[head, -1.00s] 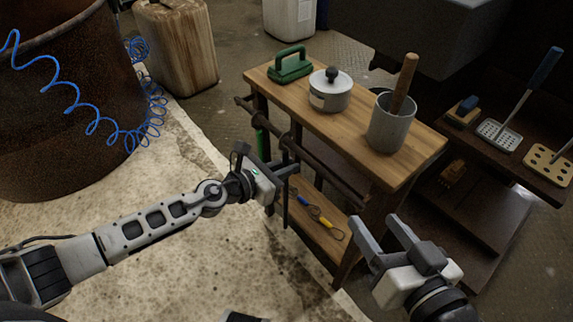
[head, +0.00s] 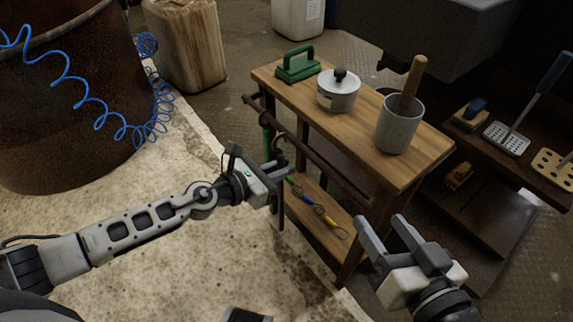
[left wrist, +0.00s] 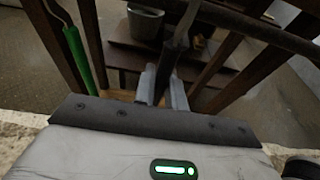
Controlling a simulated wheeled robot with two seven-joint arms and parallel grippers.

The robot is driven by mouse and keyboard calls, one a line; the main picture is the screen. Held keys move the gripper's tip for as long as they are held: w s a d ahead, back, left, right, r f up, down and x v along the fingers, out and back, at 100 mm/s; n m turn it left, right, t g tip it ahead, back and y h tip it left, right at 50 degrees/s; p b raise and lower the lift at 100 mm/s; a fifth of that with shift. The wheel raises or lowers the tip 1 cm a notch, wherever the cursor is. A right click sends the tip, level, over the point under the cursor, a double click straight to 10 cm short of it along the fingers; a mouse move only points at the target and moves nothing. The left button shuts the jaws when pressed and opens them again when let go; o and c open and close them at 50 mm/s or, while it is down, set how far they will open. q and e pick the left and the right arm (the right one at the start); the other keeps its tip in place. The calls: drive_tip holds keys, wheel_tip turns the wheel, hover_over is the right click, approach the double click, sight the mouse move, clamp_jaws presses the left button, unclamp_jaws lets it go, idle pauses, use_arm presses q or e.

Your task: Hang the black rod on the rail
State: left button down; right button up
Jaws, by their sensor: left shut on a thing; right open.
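My left gripper (head: 279,174) is shut on the black rod (head: 282,207), which hangs roughly upright beside the workbench's near side. The rod also shows between the fingers in the left wrist view (left wrist: 174,55). The dark rail (head: 318,159) runs along the workbench's near long side, below the top. The rod's upper end is close to the rail in the head view; I cannot tell whether they touch. My right gripper (head: 382,230) is open and empty, near the bench's front right corner.
A green-handled tool (head: 265,140) hangs at the rail's far end. The wooden bench (head: 350,130) carries a green press-like block (head: 297,65), a lidded pot (head: 338,92) and a grey cup (head: 398,125). Colour-handled tools (head: 320,210) lie on its lower shelf. A rusty drum (head: 60,120) stands left.

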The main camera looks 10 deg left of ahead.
use_arm(q)
drive_tip(key=shift+f+b+v, duration=0.2)
drive_tip(key=shift+b+v, duration=0.05)
drive_tip(key=shift+v, duration=0.5)
drive_tip(key=shift+f+b+v, duration=0.15)
drive_tip(key=shift+b+v, duration=0.15)
drive_tip(key=shift+v, duration=0.5)
drive_tip(key=shift+f+b+v, duration=0.2)
drive_tip(key=shift+b+v, duration=0.05)
drive_tip(key=shift+v, duration=0.5)
drive_tip(key=shift+s, duration=0.1)
drive_tip(key=shift+s, duration=0.1)
